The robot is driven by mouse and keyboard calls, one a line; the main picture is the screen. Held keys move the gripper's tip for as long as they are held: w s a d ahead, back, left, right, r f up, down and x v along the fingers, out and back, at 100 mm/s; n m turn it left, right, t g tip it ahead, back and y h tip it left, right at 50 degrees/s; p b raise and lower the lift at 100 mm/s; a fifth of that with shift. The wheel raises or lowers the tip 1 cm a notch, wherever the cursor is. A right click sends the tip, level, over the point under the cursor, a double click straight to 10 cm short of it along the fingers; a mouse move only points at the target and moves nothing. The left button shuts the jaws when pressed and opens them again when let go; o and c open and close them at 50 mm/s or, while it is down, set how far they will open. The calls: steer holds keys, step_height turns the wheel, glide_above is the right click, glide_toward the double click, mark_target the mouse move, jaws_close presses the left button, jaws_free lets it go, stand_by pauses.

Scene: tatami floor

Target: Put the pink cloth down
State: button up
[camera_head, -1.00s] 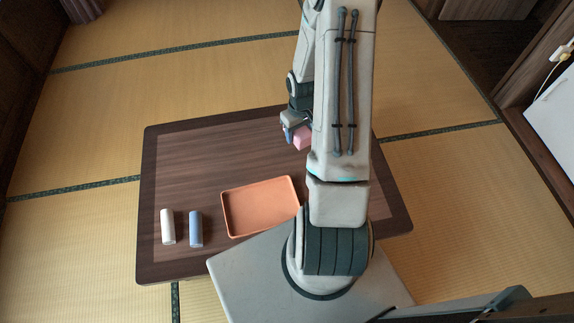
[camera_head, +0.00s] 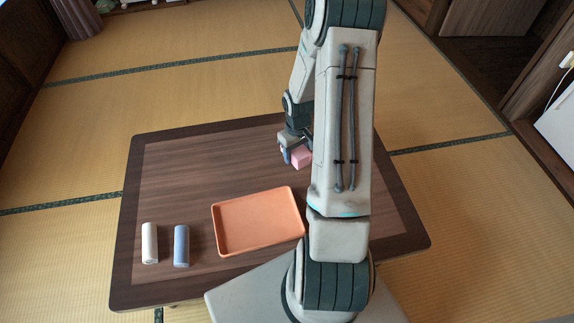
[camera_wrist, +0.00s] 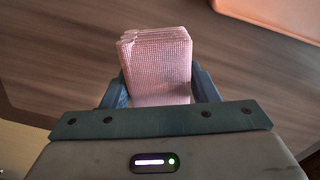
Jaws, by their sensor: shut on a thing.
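The pink cloth (camera_head: 301,159) is a folded, block-like bundle with a waffle texture. It also shows in the wrist view (camera_wrist: 158,62), between the two fingers. My gripper (camera_head: 292,154) is shut on it over the far part of the low wooden table (camera_head: 215,165). The wrist view shows my gripper (camera_wrist: 160,88) with a finger at each side of the cloth. I cannot tell whether the cloth touches the table top. My arm hides part of the table right of the cloth.
An orange tray (camera_head: 221,229), empty, lies on the table nearer to me, and its corner shows in the wrist view (camera_wrist: 265,14). A white roll (camera_head: 149,243) and a blue roll (camera_head: 181,246) lie left of it.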

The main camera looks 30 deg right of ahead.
mark_target(287, 166)
steer(key=shift+w+a+f+b, duration=0.4)
steer(key=shift+w+a+f, duration=0.6)
steer(key=shift+w+a, duration=0.1)
steer(key=shift+f+b, duration=1.05)
steer(key=shift+f, duration=0.85)
steer(key=shift+f, duration=0.1)
steer(key=o, duration=1)
steer(key=shift+o, duration=0.2)
